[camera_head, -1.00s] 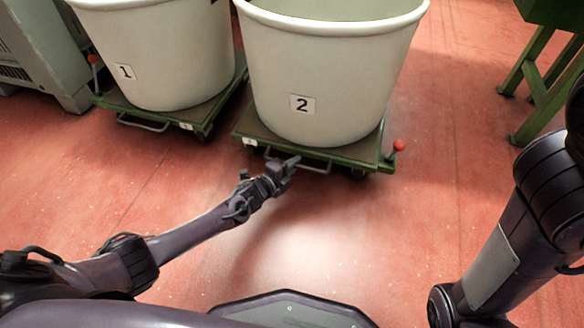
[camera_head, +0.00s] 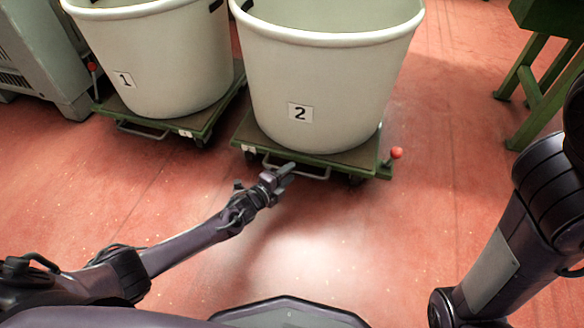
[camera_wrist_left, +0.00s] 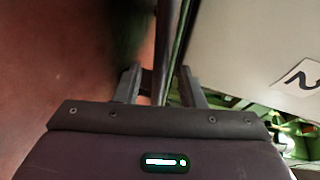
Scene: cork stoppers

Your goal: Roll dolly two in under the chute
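Dolly two is a low green platform (camera_head: 350,160) with a handle bar (camera_head: 318,176) along its front edge. It carries a large cream tub (camera_head: 340,85) labelled 2. My left gripper (camera_head: 290,168) is at the handle bar of dolly two. In the left wrist view the gripper (camera_wrist_left: 158,85) has its fingers apart, with a dark bar (camera_wrist_left: 161,50) between them and gaps showing on both sides. Part of the tub's label shows there (camera_wrist_left: 302,78). My right gripper is outside the view. No chute can be made out for certain.
Dolly one (camera_head: 210,120) with tub 1 (camera_head: 165,60) stands close on the left. A red-knobbed lever (camera_head: 396,153) sticks out at dolly two's right corner. A green stand (camera_head: 540,85) is at upper right. Red floor (camera_head: 440,130) between it and dolly two is clear.

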